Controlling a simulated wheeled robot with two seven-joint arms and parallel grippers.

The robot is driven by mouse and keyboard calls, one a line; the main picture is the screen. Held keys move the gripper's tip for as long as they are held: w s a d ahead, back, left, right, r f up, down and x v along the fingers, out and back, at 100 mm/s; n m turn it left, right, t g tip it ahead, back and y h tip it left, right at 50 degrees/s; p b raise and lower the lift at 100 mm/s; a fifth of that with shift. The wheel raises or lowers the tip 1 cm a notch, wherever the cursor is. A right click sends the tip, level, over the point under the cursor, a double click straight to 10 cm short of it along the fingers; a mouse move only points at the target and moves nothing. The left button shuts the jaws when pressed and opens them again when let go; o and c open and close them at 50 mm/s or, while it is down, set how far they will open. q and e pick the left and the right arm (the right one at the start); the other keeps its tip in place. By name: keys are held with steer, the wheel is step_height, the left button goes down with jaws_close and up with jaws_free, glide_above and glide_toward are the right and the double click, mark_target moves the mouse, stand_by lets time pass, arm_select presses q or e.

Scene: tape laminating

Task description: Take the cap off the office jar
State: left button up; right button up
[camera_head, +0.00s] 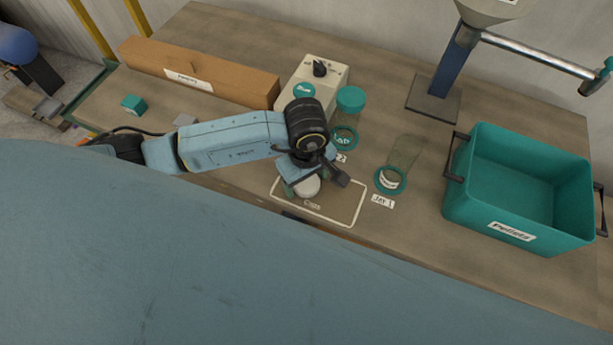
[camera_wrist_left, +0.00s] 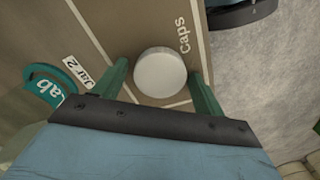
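A round white cap (camera_head: 307,187) lies inside the white-outlined "Caps" area (camera_head: 345,217) of the table. My left gripper (camera_wrist_left: 158,70) is above it with its fingers spread, one on each side of the white cap (camera_wrist_left: 160,74), with gaps visible between. A clear jar (camera_head: 404,152) stands by the "Jar 1" tag with no cap visible on it; its label is too small to read. Behind my wrist, a second jar (camera_head: 347,122) marked "Lab" wears a teal cap (camera_head: 350,98) and stands by the "Jar 2" tag. My right gripper is not in view.
A teal "Pellets" bin (camera_head: 511,232) stands on the right. A beige box with a dial (camera_head: 323,75) and a long cardboard box (camera_head: 205,75) stand at the back. A funnel stand (camera_head: 437,95) rises behind the jars. The table's front edge is close to the caps area.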

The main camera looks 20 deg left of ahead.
arm_select(q)
steer(key=shift+r, duration=0.15)
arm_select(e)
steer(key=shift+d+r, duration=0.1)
arm_select(q)
steer(key=shift+r, duration=0.25)
step_height(320, 180, up, 12)
steer(key=shift+f+p, duration=0.2)
steer(key=shift+p, duration=0.6)
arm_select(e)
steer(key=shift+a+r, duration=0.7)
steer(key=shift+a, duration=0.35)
